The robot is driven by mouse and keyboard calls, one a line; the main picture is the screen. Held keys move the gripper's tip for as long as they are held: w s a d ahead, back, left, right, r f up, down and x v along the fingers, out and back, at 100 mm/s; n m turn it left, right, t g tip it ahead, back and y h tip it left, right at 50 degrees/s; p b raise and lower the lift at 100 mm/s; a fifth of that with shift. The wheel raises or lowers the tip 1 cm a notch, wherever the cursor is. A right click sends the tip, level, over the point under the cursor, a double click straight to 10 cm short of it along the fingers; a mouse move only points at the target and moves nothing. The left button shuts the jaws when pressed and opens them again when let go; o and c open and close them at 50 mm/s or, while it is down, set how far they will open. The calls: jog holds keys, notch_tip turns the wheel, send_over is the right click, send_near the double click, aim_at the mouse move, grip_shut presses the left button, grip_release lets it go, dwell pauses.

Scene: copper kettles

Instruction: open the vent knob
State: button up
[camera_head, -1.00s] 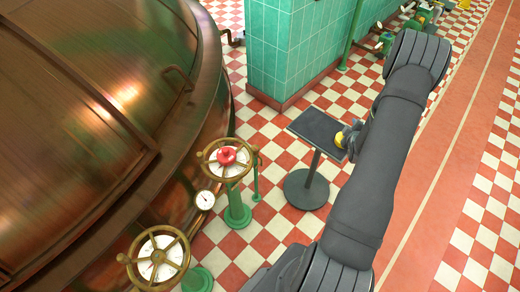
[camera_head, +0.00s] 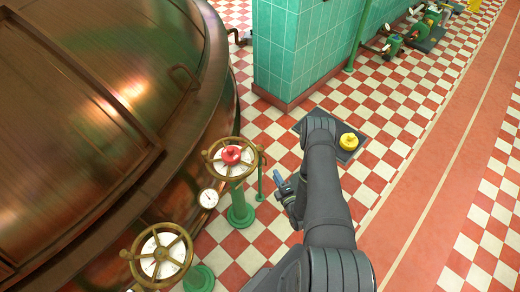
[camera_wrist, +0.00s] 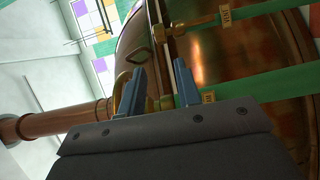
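Two round knobs show in the head view, and I cannot tell which is the vent knob. A red knob (camera_head: 231,155) sits at the centre of a brass handwheel (camera_head: 214,167) on a green post beside the kettle. My gripper (camera_head: 278,180) is low, between the handwheel and my forearm, apart from both knobs. In the wrist view my gripper (camera_wrist: 160,66) has its two blue-grey fingers spread, with nothing held between them.
A large copper kettle (camera_head: 90,120) fills the left. A second brass handwheel (camera_head: 160,254) and a round gauge (camera_head: 208,198) stand beside it. A green tiled pillar (camera_head: 305,45) is behind. In the wrist view, green bands carry small labels (camera_wrist: 229,17) that I cannot read.

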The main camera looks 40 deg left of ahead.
aim_at(262, 152)
jog(key=x, duration=1.7)
jog(key=shift+s+a+r, duration=0.1)
jog(key=shift+s+a, duration=0.1)
jog(key=shift+s, duration=0.1)
grip_shut()
